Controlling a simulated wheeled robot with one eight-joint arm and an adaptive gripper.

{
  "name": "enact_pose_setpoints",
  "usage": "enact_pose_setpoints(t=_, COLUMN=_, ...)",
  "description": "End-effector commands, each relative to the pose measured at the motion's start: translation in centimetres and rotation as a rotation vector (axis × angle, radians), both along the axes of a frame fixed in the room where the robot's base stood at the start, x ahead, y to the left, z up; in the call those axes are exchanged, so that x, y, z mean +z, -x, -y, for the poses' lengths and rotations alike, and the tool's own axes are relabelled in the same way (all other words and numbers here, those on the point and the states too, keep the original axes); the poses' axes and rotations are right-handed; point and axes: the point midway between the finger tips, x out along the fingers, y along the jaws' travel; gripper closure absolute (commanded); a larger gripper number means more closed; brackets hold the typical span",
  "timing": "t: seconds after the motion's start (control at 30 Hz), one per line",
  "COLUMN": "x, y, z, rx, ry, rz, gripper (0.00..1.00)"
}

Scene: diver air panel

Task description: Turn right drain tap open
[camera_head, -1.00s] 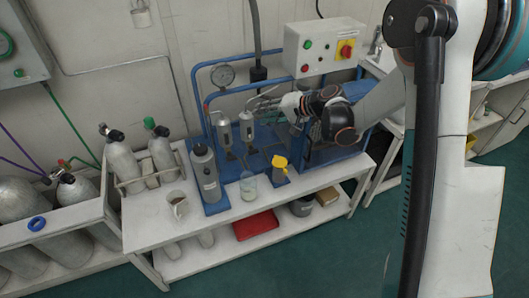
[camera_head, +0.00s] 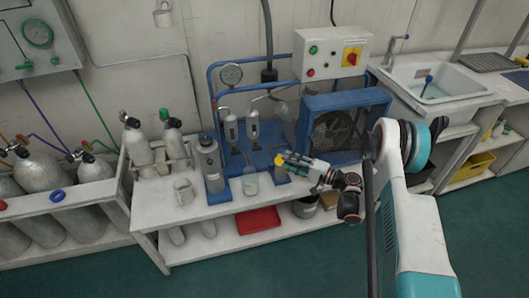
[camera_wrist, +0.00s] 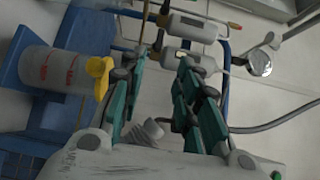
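Two grey filter cylinders hang side by side on the blue rack, the left one (camera_head: 231,129) and the right one (camera_head: 252,125). In the wrist view the right cylinder (camera_wrist: 192,27) lies higher in the picture and the left one (camera_wrist: 190,59) below it. Small fittings show at their lower ends; I cannot tell which is the right drain tap or how its handle stands. My gripper (camera_head: 288,160) is in front of and below the right cylinder, close to a yellow-topped container (camera_head: 274,151). In the wrist view its green fingers (camera_wrist: 158,88) are apart and nothing shows between them.
The yellow top (camera_wrist: 98,75) is just left of one finger in the wrist view. A beaker (camera_head: 250,182), a grey bottle (camera_head: 209,163) and a mug (camera_head: 184,191) stand on the bench.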

Motion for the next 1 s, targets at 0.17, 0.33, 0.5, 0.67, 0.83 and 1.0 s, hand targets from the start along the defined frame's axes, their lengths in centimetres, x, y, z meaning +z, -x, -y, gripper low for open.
enact_pose_setpoints(t=0.17, x=-0.3, y=-0.3, z=-0.9, rx=0.003, ry=-0.006, rz=0.001, gripper=0.70)
enact_pose_setpoints(t=0.33, x=-0.4, y=-1.5, z=-3.3, rx=0.005, ry=-0.006, rz=0.001, gripper=0.70)
enact_pose_setpoints(t=0.5, x=-0.5, y=-3.2, z=-6.3, rx=0.005, ry=-0.005, rz=0.001, gripper=0.70)
enact_pose_setpoints(t=0.67, x=-0.4, y=-4.7, z=-8.9, rx=0.004, ry=-0.005, rz=0.001, gripper=0.70)
enact_pose_setpoints(t=0.83, x=-0.4, y=-5.9, z=-10.9, rx=0.002, ry=-0.005, rz=0.001, gripper=0.70)
enact_pose_setpoints(t=1.0, x=-0.3, y=-6.4, z=-11.9, rx=0.002, ry=-0.005, rz=0.001, gripper=0.70)
